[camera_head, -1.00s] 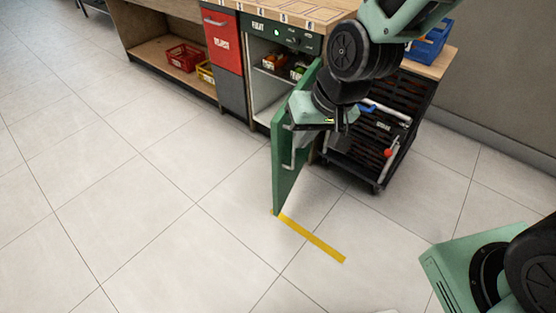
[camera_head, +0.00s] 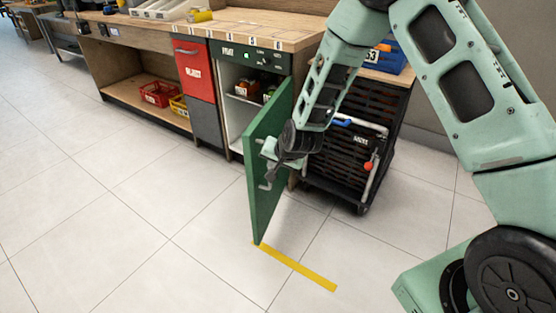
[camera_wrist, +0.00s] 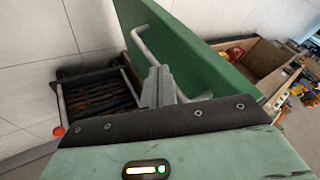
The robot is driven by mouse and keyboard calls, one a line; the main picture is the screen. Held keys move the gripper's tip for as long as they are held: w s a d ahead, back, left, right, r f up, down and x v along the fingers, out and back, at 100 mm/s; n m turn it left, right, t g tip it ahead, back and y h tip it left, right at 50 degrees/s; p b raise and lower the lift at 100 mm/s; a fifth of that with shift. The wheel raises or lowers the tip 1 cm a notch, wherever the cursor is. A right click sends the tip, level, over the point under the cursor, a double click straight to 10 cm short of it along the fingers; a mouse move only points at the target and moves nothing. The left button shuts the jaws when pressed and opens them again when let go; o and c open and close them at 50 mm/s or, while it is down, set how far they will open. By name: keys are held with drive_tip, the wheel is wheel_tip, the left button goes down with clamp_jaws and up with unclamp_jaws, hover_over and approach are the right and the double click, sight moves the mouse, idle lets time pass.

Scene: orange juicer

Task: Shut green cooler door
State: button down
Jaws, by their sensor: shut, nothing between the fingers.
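The green cooler door (camera_head: 266,170) stands wide open in the head view, swung out from the cooler (camera_head: 240,100) under the counter. Its outer face, with a metal handle (camera_head: 270,178), is on the right side. My gripper (camera_head: 268,163) is at that outer face near the handle. In the wrist view the door (camera_wrist: 190,45) is a green slab ahead, with the bent handle (camera_wrist: 143,48) beside my shut fingers (camera_wrist: 157,85). The fingers hold nothing; whether they touch the door or handle I cannot tell.
A black rolling cart (camera_head: 350,160) with a blue crate (camera_head: 388,57) on top stands close right of the door. A red drawer unit (camera_head: 196,75) is left of the cooler. Yellow tape (camera_head: 300,268) marks the floor. The floor in front is clear.

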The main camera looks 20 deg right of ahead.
sight(255, 166)
drive_tip(key=shift+w+a+f, duration=0.35)
drive_tip(key=shift+w+a, duration=0.5)
drive_tip(key=shift+w, duration=0.05)
drive_tip(key=shift+w+a+f, duration=0.3)
drive_tip(key=shift+w+a, duration=0.5)
drive_tip(key=shift+w, duration=0.05)
